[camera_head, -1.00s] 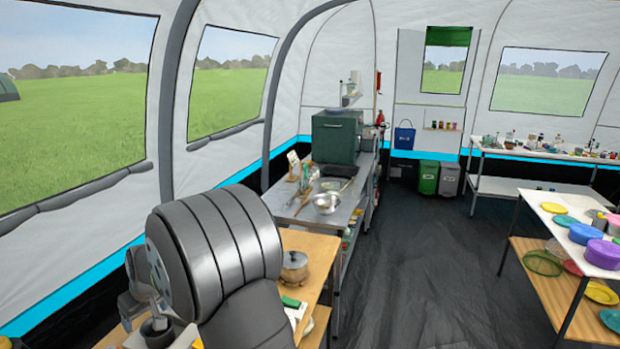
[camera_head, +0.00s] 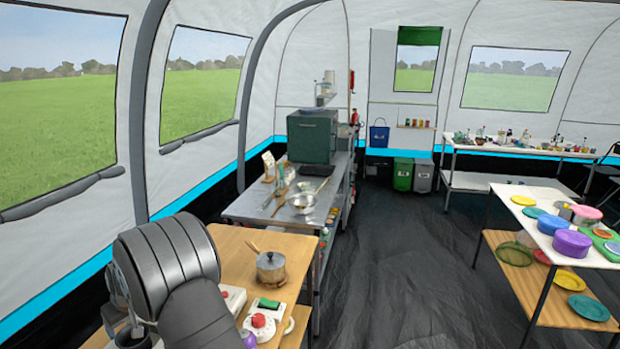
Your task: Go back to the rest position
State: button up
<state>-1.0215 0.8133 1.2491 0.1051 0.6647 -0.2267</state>
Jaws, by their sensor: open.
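My arm (camera_head: 180,270), with dark grey rounded links, rises at the lower left of the head view, in front of the wooden table (camera_head: 232,243). My gripper cannot be made out; it is hidden behind my own links or lies outside the picture. No held object shows. A metal pot (camera_head: 271,267) with a wooden handle stands on the wooden table, right of my arm and apart from it.
A device with a red knob (camera_head: 259,322) and a green item (camera_head: 268,304) are near my arm. A steel counter (camera_head: 258,208) with bowls stands beyond. A white table (camera_head: 516,206) with coloured dishes is at right. The dark floor (camera_head: 400,260) between is clear.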

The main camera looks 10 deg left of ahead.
jog(key=shift+f, duration=0.5)
jog(key=shift+v, duration=1.1)
jog(key=o, duration=0.6)
jog(key=shift+c, duration=0.2)
jog(key=shift+d, duration=0.15)
jog(key=d+r+m+g+h, duration=0.1)
jog(key=d+r+m, duration=0.3)
jog(key=d, duration=0.6)
jog(key=d+r+m+h, duration=0.25)
jog(key=d+m, duration=0.25)
jog(key=d, duration=0.4)
jog(key=d+r+m+g+h, duration=0.1)
jog(key=d+r+m, duration=0.35)
jog(key=d, duration=0.55)
jog(key=f, duration=0.7)
jog(key=s+f, duration=0.1)
jog(key=f, duration=0.2)
jog(key=shift+a+f, duration=0.15)
jog(key=shift+f, duration=0.15)
